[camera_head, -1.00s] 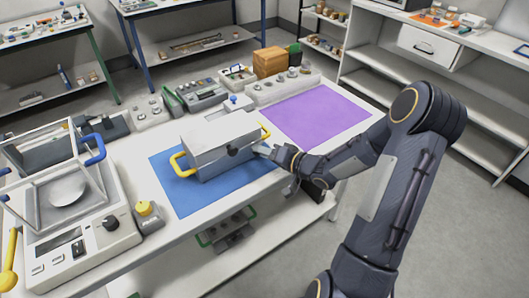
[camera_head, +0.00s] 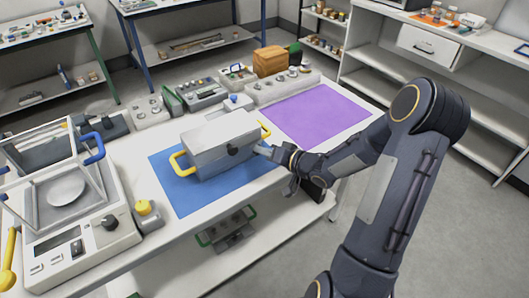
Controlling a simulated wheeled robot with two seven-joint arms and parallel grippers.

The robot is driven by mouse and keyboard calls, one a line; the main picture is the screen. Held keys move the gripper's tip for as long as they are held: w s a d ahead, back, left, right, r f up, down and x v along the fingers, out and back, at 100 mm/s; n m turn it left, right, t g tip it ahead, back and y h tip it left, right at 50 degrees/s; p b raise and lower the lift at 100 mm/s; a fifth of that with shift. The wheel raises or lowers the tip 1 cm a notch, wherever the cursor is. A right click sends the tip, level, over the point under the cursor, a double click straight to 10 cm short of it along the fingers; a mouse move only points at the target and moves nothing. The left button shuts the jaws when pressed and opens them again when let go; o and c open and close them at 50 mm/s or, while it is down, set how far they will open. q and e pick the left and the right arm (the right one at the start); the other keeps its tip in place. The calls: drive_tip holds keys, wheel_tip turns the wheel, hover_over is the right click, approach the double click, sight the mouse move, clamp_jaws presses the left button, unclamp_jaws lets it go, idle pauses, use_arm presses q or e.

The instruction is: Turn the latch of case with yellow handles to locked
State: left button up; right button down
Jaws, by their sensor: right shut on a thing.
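The case with yellow handles (camera_head: 212,138) is a pale grey box on the blue mat (camera_head: 180,199). Its lid looks down flat on the body. One yellow handle shows at its left end and one at its right end. A small dark latch part (camera_head: 233,150) shows on the front face. My right gripper (camera_head: 262,151) is at the front right of the case, shut on the latch, though its fingertips are small and partly hide the contact. The latch's exact angle cannot be told. My left gripper is not in view.
A glass-walled balance (camera_head: 80,237) stands at the left, with a yellow-knobbed block (camera_head: 146,214) beside it. Weight trays and a wooden box (camera_head: 270,62) line the back edge. The purple mat (camera_head: 318,113) is empty.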

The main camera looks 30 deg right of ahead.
drive_tip(key=shift+a+n+h+b, duration=0.1)
drive_tip(key=shift+n+h+b, duration=0.2)
drive_tip(key=shift+n+b, duration=0.25)
drive_tip(key=n+h+b, duration=0.1)
drive_tip(key=b, duration=0.2)
drive_tip(key=n+h+b, duration=0.1)
drive_tip(key=n+b, duration=0.1)
drive_tip(key=b, duration=0.1)
drive_tip(key=n+h+b, duration=0.1)
drive_tip(key=n+b, duration=0.1)
drive_tip(key=b, duration=0.1)
drive_tip(key=shift+a, duration=0.3)
drive_tip(key=shift+r+n+g+h+b, duration=0.15)
drive_tip(key=shift+n+g+h+b, duration=0.2)
drive_tip(key=shift+b, duration=0.5)
drive_tip(key=c, duration=1.4)
unclamp_jaws()
drive_tip(key=shift+c, duration=0.2)
drive_tip(key=p+v, duration=0.3)
drive_tip(key=v, duration=0.4)
drive_tip(key=shift+w+r, duration=0.1)
drive_tip(key=shift+s+p, duration=0.35)
drive_tip(key=shift+s, duration=0.2)
